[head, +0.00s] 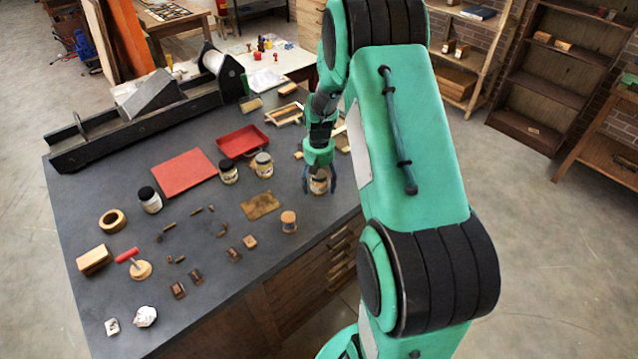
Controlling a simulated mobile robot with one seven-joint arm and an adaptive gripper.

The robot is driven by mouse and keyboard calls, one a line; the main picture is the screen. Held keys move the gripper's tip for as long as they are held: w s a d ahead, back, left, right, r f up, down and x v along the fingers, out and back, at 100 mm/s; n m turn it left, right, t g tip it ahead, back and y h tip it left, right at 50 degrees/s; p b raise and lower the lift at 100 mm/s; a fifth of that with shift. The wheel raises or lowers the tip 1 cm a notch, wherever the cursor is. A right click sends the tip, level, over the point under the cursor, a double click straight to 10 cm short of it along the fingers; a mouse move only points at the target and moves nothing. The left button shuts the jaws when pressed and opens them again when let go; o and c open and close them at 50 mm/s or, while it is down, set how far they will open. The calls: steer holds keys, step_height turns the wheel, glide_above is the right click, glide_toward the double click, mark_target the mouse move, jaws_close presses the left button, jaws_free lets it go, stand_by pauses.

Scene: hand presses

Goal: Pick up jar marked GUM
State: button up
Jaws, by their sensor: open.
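My gripper (320,188) is open and points down near the right edge of the dark worktop. Its fingers stand either side of a small jar (319,184) with a pale label. My gripper partly hides this jar, and I cannot tell whether the fingers touch it. Other jars stand on the worktop: a white-bodied one with a dark lid (150,203), a black-lidded one (228,173), one with an olive lid (264,168) and a cork-topped one (289,225). The labels are too small to read, so I cannot tell which jar is marked GUM.
The dark worktop (75,210) carries a hand press (140,120) at the back. A red tray (243,141), a red slab (184,173), a brown pad (260,206) and wooden frames (284,114) lie around. Several small blocks and a red-handled roller (135,263) lie towards the front left.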

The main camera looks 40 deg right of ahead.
mark_target(319, 174)
steer(key=shift+c, duration=0.6)
steer(key=c, duration=1.3)
steer(key=shift+r, duration=0.1)
steer(key=shift+c, duration=0.2)
steer(key=shift+r, duration=0.85)
step_height(319, 174, up, 2)
steer(key=shift+s+p, duration=0.15)
steer(key=shift+p, duration=0.25)
steer(key=s+a, duration=0.2)
steer(key=s, duration=0.2)
steer(key=s+a+p, duration=0.1)
steer(key=s+a, duration=0.2)
steer(key=s, duration=0.2)
steer(key=s+a+r, duration=0.1)
steer(key=s+a, duration=0.1)
steer(key=s, duration=0.2)
steer(key=shift+s+a, duration=0.35)
